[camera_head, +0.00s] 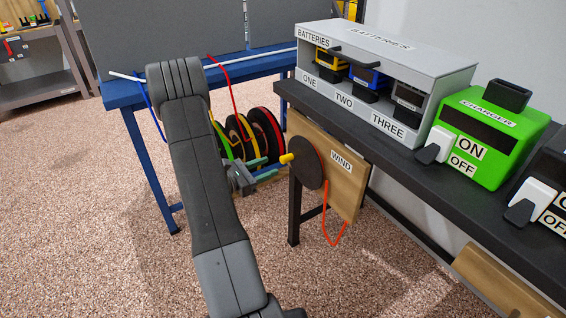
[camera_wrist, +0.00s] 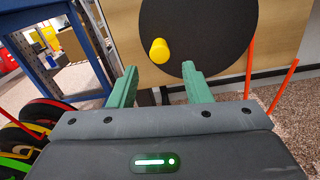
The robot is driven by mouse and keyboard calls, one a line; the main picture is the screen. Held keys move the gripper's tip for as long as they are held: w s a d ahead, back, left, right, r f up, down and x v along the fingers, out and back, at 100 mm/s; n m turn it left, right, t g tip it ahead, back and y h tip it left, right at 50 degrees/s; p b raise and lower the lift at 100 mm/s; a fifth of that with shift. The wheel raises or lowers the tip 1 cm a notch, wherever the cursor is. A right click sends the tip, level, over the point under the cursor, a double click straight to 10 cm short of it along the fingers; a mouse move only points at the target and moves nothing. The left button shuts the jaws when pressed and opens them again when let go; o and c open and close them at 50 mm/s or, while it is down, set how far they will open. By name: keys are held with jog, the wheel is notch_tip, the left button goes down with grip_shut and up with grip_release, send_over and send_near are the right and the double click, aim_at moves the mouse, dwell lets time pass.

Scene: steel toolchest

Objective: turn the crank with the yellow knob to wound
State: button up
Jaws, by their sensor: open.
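The crank is a dark round disc (camera_head: 310,165) with a yellow knob (camera_head: 287,158), mounted on a wooden board (camera_head: 342,185) labelled WIND. In the wrist view the disc (camera_wrist: 200,30) fills the upper middle, and the yellow knob (camera_wrist: 159,51) sticks out at its lower left. My gripper (camera_head: 262,168) is just left of the knob in the head view. In the wrist view my gripper (camera_wrist: 160,78) has two green fingers spread apart, with the knob ahead between them and slightly above the fingertips. Nothing is between the fingers. A red cord (camera_head: 334,232) hangs below the board.
A grey battery box (camera_head: 430,75) and a green charger (camera_head: 487,140) stand on the dark bench above the board. A blue table (camera_head: 150,150) stands behind my arm, with several coloured reels (camera_head: 262,130) beneath it. The speckled floor in front is clear.

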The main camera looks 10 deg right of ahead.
aim_at(281, 162)
jog(key=b+x, duration=0.1)
jog(key=x, duration=0.6)
jog(key=shift+a, duration=0.1)
grip_shut()
